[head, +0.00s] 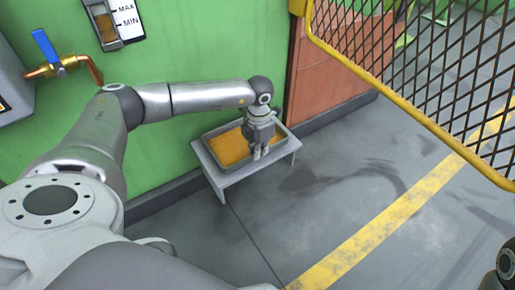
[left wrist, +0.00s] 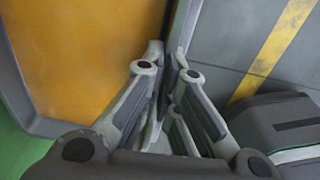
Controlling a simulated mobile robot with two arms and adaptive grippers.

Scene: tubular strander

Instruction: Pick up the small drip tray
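The small drip tray (head: 211,153) is a shallow grey rectangular tray with orange liquid in it. It rests on a low grey stand (head: 232,178) by the green wall. My left gripper (head: 260,152) points down at the tray's right side, over its rim. In the left wrist view, the left gripper's fingers (left wrist: 166,52) are close together, one on each side of the tray's grey rim (left wrist: 184,22), and look closed on it. The fingers hide part of the rim. My right gripper does not show; only a piece of my right arm is at the lower right.
A yellow-framed mesh guard (head: 420,110) hangs at the upper right. A blue-handled valve (head: 47,48) and a level gauge (head: 115,20) are on the green wall. The grey floor (head: 330,200) right of the stand is clear, with a yellow line (head: 370,238) across it.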

